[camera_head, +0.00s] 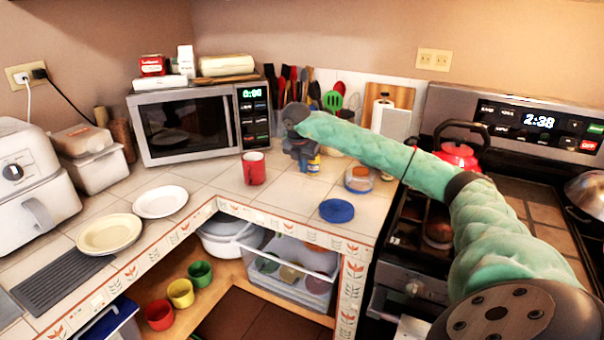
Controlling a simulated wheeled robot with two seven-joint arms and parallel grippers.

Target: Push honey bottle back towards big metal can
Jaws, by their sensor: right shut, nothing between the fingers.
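My right arm reaches in from the lower right across the counter. Its dark gripper (303,162) is shut and empty, pointing down at the back of the counter, right of the red mug. A small yellow and blue container (314,164) shows partly behind the gripper; I cannot tell if they touch. It may be the honey bottle, but its label is too small to read. A low clear jar with orange-brown parts (358,180) stands farther right. The big metal can cannot be made out; the gripper and forearm cover part of that area. My left gripper is out of view.
A red mug (254,168) stands left of the gripper, before the microwave (190,125). A blue lid (337,211) lies near the counter's front edge. Utensils (283,88) and a paper roll (382,113) stand behind. The stove (415,235) is at right.

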